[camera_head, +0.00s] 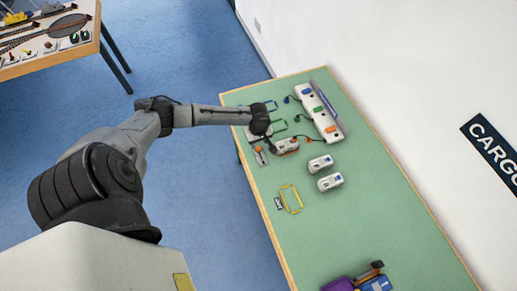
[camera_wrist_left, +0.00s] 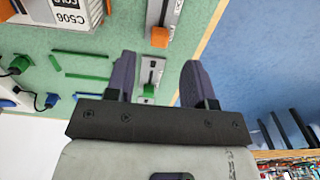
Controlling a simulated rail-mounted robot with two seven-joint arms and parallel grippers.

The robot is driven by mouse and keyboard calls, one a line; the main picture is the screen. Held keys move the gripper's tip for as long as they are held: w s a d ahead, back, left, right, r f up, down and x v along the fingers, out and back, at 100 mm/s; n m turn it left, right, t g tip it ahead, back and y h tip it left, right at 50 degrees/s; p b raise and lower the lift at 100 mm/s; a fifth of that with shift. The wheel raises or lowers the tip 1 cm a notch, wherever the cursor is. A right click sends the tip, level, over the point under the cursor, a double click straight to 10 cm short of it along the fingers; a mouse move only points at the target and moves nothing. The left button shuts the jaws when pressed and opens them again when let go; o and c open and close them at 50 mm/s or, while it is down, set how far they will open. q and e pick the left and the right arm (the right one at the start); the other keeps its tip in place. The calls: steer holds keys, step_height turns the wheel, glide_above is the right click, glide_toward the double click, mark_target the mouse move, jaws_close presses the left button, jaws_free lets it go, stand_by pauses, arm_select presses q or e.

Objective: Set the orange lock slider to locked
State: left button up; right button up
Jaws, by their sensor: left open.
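The orange lock slider (camera_wrist_left: 160,37) is an orange knob on a grey metal track plate at the top of the left wrist view. In the head view a small orange knob on a plate (camera_head: 260,157) shows beside my left gripper (camera_head: 268,140). My left gripper (camera_wrist_left: 158,78) is open, its two dark fingers apart. A second slider plate with a green knob (camera_wrist_left: 148,90) shows between the fingers. The orange knob lies apart from the fingertips, beyond them in the wrist picture. My right gripper is out of view.
A white module marked C506 (camera_wrist_left: 62,14) lies close by on the green table (camera_head: 370,220). Two white modules (camera_head: 325,173), a yellow outline (camera_head: 291,199) and a white strip with coloured switches (camera_head: 318,110) are also there. A purple and blue object (camera_head: 360,281) lies at the near end.

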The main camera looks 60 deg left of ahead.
mark_target(258, 149)
arm_select(q)
steer(key=shift+f+b, duration=0.55)
steer(key=shift+f, duration=2.45)
steer(key=shift+c, duration=0.4)
jaws_close()
